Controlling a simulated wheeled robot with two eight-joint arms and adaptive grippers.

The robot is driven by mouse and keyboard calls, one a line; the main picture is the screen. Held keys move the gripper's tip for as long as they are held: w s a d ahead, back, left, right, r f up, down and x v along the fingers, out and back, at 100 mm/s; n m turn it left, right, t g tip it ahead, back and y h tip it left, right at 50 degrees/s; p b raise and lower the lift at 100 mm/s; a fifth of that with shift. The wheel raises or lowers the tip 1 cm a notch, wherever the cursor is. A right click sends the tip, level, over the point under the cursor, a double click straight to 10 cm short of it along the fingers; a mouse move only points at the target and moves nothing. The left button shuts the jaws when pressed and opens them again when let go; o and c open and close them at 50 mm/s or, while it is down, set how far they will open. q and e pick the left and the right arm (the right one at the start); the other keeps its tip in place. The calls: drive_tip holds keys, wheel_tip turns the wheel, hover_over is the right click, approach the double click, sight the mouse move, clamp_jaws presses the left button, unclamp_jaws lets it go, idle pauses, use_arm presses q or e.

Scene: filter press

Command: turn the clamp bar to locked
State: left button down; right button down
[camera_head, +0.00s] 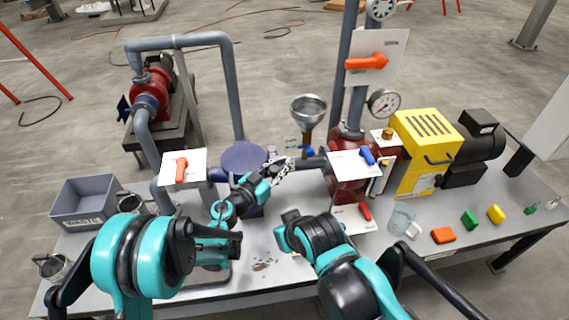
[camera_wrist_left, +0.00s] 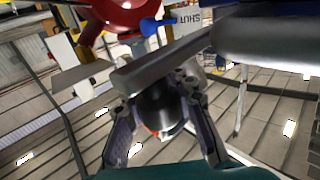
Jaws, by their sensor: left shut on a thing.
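My left gripper (camera_head: 281,167) reaches over the bench beside the dark blue round lid (camera_head: 243,157), at the end of a grey pipe. In the left wrist view my left gripper (camera_wrist_left: 162,128) has its fingers on both sides of a dark rounded end. This end sits under a grey bar (camera_wrist_left: 165,60), which looks like the clamp bar and slants across the picture. The gripper is shut on it. In the head view the gripper hides most of the bar. My right arm comes in from the lower right; its gripper cannot be made out.
A white plate with an orange handle (camera_head: 181,168) stands left of my gripper. A red vessel (camera_head: 346,185), a funnel (camera_head: 309,108) and a plate with a blue handle (camera_head: 367,156) stand to the right. A grey bin (camera_head: 85,200) is at the left. Small coloured blocks lie at the right.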

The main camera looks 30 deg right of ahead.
use_arm(q)
drive_tip(key=shift+w+a+m+g+h, duration=0.15)
drive_tip(key=shift+a+m+g+h, duration=0.1)
drive_tip(key=shift+a+m+g, duration=0.45)
drive_tip(key=shift+w+a+m+g+h, duration=0.1)
drive_tip(key=shift+a+m+g+h, duration=0.25)
drive_tip(key=shift+g, duration=0.55)
drive_tip(key=c, duration=1.2)
unclamp_jaws()
drive_tip(key=v, duration=1.2)
drive_tip(key=shift+c, duration=0.5)
